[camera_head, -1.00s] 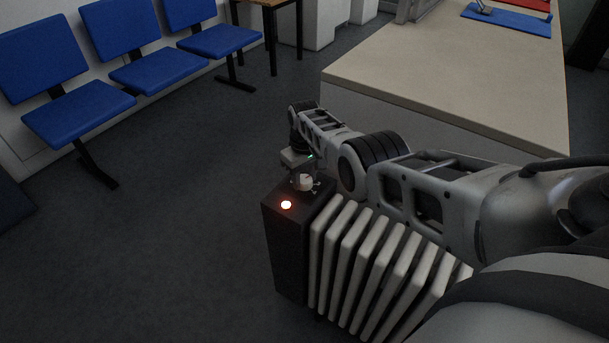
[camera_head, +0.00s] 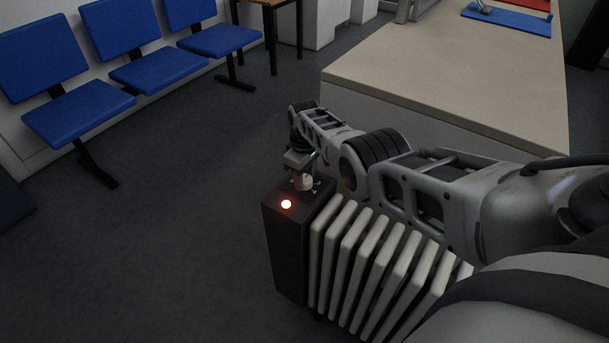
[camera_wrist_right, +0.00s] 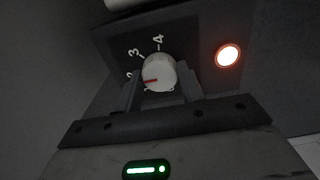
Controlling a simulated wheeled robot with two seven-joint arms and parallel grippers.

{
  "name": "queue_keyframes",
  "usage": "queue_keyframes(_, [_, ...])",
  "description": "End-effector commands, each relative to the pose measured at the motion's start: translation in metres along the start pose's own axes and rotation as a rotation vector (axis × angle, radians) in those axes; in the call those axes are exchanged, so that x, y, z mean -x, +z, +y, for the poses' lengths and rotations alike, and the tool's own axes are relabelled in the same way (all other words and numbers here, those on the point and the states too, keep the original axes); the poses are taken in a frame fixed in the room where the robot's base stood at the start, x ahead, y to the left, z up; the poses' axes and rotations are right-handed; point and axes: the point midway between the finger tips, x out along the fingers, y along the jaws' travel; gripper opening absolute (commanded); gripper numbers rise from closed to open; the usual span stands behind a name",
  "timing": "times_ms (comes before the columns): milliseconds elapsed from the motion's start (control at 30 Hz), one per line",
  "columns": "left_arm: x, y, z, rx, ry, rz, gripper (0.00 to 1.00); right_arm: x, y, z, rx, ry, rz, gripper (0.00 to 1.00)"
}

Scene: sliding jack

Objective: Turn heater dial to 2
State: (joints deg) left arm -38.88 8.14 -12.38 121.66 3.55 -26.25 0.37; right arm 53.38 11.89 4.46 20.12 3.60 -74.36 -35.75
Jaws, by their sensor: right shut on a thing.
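The heater (camera_head: 287,250) has a dark control box with pale fins, and its white dial (camera_head: 306,182) is on top of the box. In the right wrist view the dial (camera_wrist_right: 160,72) shows a red pointer mark (camera_wrist_right: 151,81) directed left, toward a partly hidden digit that looks like 2 (camera_wrist_right: 129,76). The digits 3 and 4 are clear above it. My right gripper (camera_head: 304,185) is over the box with its fingers on either side of the dial, shut on it; the fingers also show in the wrist view (camera_wrist_right: 160,88). My left gripper is out of view.
A glowing orange-red lamp (camera_head: 286,204) is on the box beside the dial. A beige table (camera_head: 440,75) stands behind my right arm. Blue chairs (camera_head: 80,108) line the wall at the left. The floor left of the heater is clear.

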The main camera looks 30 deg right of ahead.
Motion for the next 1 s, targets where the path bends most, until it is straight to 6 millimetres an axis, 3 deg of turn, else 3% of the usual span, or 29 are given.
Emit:
queue_keyframes(67, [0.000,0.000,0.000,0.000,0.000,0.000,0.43,-0.001,0.001,0.000,-0.001,-0.002,-0.005,0.16])
queue_keyframes(100, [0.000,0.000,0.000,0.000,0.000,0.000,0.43,-0.001,0.002,0.000,-0.001,-0.002,-0.005,0.41])
queue_keyframes(167, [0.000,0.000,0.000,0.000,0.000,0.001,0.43,-0.001,0.001,0.000,-0.001,-0.002,-0.004,0.58])
queue_keyframes(200, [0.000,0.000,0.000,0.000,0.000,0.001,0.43,-0.001,0.001,0.000,-0.001,-0.001,-0.004,0.60])
queue_keyframes(567, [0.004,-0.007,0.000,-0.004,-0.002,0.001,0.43,0.009,0.000,0.001,-0.001,0.001,0.001,0.60])
queue_keyframes(700, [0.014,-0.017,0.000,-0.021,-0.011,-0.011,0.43,0.035,0.000,0.001,-0.001,0.002,0.001,0.60])
queue_keyframes(1000, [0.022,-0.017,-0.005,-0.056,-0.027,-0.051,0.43,0.104,0.000,0.001,-0.001,0.003,0.001,0.60])
